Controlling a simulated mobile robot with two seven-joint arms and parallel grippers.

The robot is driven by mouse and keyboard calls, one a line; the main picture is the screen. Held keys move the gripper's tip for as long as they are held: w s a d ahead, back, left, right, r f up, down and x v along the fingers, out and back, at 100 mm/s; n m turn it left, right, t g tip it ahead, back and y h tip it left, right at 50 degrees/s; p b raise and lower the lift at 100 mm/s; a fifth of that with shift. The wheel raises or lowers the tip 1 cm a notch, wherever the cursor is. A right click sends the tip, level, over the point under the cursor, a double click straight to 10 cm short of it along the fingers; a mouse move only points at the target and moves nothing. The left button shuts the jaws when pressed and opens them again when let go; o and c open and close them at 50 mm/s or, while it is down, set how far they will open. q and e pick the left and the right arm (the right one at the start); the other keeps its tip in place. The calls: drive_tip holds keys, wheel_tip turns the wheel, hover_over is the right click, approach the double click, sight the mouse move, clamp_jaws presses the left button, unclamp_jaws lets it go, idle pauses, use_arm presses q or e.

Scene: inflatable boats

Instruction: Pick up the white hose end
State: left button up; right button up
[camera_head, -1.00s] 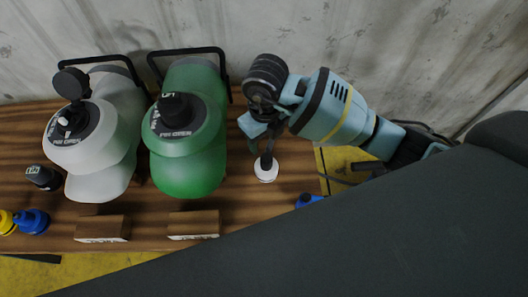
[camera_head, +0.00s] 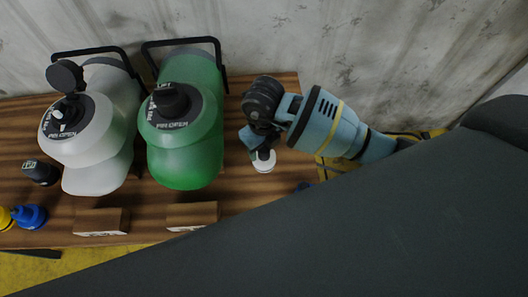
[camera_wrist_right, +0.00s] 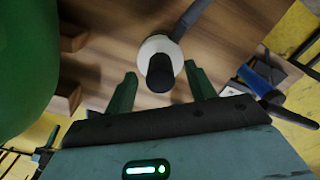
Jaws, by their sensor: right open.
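The white hose end (camera_head: 264,164) stands on the wooden table, to the right of the green jug. In the right wrist view the hose end (camera_wrist_right: 160,50) shows as a white round disc with a black stub, and a grey hose runs up from it. My right gripper (camera_head: 262,150) is above the hose end in the head view. In the right wrist view its two green fingers (camera_wrist_right: 160,85) are apart, with the black stub between them. Whether they touch it cannot be told. My left gripper is not in view.
A green jug (camera_head: 185,140) and a white jug (camera_head: 95,150) stand left of my right gripper. Two wooden blocks (camera_head: 100,222) lie near the table's front edge. Blue (camera_head: 30,217) and black (camera_head: 41,172) caps are at the left. A blue item (camera_wrist_right: 262,84) is at right in the wrist view.

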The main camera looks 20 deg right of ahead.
drive_tip(key=shift+f, duration=0.35)
drive_tip(key=c, duration=1.1)
drive_tip(key=shift+r, duration=0.1)
drive_tip(key=shift+r, duration=0.75)
wheel_tip(320, 180, up, 2)
drive_tip(key=shift+r, duration=0.15)
drive_tip(key=s+a, duration=0.2)
drive_tip(key=s, duration=0.3)
drive_tip(key=s+a, duration=0.2)
drive_tip(key=s, duration=0.3)
drive_tip(key=s+a+r, duration=0.1)
drive_tip(key=s, duration=0.4)
drive_tip(key=shift+a+p, duration=0.3)
drive_tip(key=shift+a, duration=0.1)
